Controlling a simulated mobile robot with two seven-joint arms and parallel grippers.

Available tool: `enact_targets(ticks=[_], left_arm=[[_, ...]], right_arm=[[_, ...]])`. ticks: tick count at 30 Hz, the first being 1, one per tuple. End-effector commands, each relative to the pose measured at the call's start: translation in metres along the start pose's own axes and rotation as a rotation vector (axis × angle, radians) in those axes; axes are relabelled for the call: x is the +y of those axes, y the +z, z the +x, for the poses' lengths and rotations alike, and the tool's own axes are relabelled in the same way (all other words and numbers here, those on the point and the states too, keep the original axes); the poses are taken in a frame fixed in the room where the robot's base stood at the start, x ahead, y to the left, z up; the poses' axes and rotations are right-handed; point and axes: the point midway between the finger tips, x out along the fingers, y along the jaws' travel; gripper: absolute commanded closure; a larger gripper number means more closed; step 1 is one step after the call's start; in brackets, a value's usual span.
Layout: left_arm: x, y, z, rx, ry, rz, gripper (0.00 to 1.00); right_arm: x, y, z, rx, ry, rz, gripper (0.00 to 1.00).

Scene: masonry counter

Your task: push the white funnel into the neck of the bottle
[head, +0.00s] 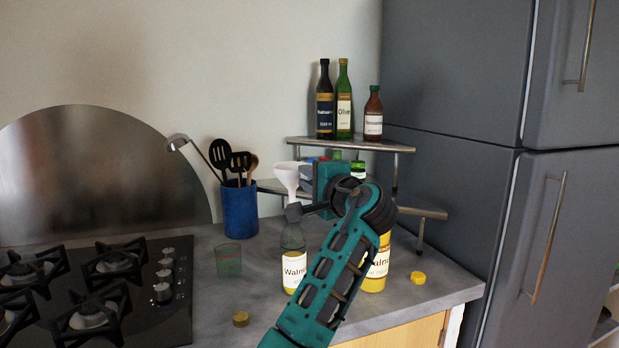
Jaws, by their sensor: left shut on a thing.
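The white funnel (286,175) is upright, with its cone open to the top, directly above a clear bottle (292,250) with a "Walnut" label and yellow contents low down. My left gripper (295,211) is shut on the funnel's lower part, level with the top of the bottle. The dark fingers cover the funnel's spout and the bottle's mouth, so I cannot tell whether the spout is inside the neck. The bottle stands upright on the counter, its right side partly behind my left arm. My right gripper is not in view.
A second yellow bottle (379,266) stands partly behind my arm. Yellow caps lie on the counter (452,287), one at front (241,319), one at right (418,278). A glass (228,261), a blue utensil pot (239,209) and a hob (95,290) are left; a bottle shelf (358,146) is behind.

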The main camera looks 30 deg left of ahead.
Motion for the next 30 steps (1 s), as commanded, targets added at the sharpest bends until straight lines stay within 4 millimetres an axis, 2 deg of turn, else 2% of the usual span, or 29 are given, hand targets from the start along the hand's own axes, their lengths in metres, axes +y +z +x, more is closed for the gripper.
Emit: enact_targets(ticks=[30], left_arm=[[-0.0007, -0.0001, -0.0001, 0.0, 0.0, 0.0, 1.0]], right_arm=[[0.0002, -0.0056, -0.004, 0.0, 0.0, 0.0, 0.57]])
